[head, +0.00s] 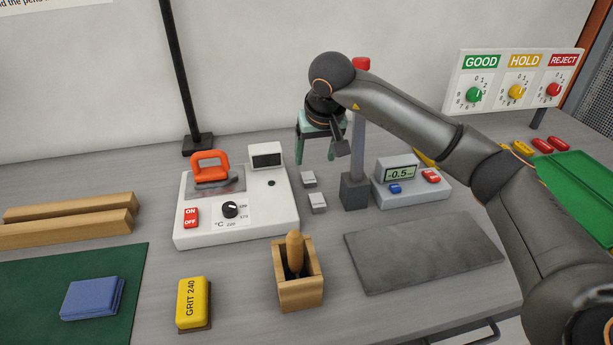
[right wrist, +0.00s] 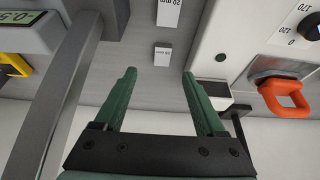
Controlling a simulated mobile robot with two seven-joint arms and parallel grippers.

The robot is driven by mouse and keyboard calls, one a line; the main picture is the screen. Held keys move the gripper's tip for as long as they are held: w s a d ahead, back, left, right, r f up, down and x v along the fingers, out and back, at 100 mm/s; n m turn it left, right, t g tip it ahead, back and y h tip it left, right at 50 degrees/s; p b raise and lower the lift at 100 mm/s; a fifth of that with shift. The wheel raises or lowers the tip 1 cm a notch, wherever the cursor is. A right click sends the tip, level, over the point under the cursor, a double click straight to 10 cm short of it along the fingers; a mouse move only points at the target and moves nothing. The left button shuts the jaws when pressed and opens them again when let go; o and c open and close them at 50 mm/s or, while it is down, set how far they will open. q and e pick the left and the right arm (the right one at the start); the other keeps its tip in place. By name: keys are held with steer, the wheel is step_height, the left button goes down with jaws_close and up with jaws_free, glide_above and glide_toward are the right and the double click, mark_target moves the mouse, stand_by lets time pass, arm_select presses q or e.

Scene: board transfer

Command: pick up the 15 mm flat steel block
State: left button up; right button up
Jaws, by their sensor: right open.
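Two small grey steel blocks lie on the bench between the white hot plate and the grey post. The farther block (head: 309,179) also shows in the right wrist view (right wrist: 162,56), with lettering too small to read surely. The nearer block (head: 317,203) appears in the right wrist view (right wrist: 168,12) with a label that looks like 20 mm. My right gripper (head: 316,158) has green fingers and is open and empty. In the right wrist view its fingertips (right wrist: 159,75) stand to either side of the farther block's line, apart from it. My left gripper is out of view.
The white hot plate (head: 235,225) with an orange-handled piece stands left of the blocks. The grey post (head: 355,190) and a display box (head: 412,190) stand right. A wooden holder (head: 300,292) and a dark slab (head: 423,250) lie nearer. Bench around the blocks is narrow.

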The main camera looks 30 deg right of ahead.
mark_target(309, 177)
steer(key=x, duration=0.8)
steer(key=shift+w+a+f, duration=0.2)
steer(key=shift+w+f, duration=0.05)
jaws_close()
stand_by(0.5)
